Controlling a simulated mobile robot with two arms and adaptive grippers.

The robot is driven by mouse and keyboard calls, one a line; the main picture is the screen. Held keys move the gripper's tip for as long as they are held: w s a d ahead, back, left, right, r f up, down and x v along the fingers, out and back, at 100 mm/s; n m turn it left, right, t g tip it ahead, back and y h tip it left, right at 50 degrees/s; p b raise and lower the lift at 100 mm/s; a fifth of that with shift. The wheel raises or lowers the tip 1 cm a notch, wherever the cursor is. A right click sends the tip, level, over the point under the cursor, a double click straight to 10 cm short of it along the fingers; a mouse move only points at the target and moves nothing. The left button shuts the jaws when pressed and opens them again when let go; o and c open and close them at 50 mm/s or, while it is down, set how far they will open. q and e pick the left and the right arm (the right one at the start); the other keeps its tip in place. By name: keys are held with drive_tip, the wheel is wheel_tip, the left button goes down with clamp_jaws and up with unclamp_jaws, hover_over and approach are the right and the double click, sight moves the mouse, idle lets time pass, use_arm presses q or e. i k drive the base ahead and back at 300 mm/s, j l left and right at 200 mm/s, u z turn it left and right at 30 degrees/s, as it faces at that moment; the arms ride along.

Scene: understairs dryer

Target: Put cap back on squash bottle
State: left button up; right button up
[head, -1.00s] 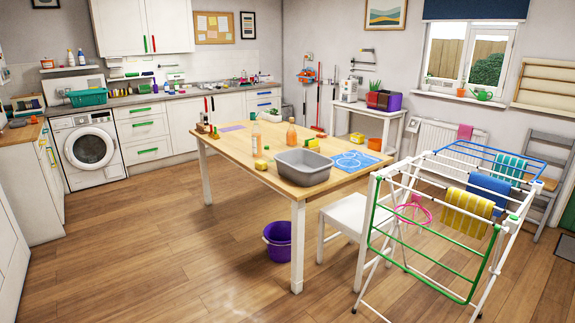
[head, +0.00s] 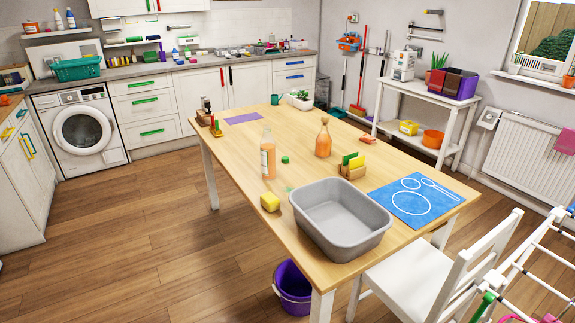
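I cannot tell for sure which is the squash bottle. Neither of my grippers is in view.
Floor to the left is clear.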

sight(268, 151)
drive_tip(key=i, duration=0.1)
drive_tip(key=i+j+z, duration=0.1)
drive_tip(key=z, duration=0.75)
drive_tip(key=i+j+z, duration=0.2)
drive_tip(key=j, duration=0.2)
drive_tip(key=i+j+z, duration=0.2)
drive_tip(key=j, duration=0.15)
drive_tip(key=j+z, duration=0.2)
drive_tip(key=j, duration=0.2)
drive_tip(key=i+j+z, duration=0.2)
drive_tip(key=j, duration=1.05)
drive_tip(key=i+j, duration=0.15)
drive_tip(key=j, duration=0.6)
drive_tip(key=z, duration=0.05)
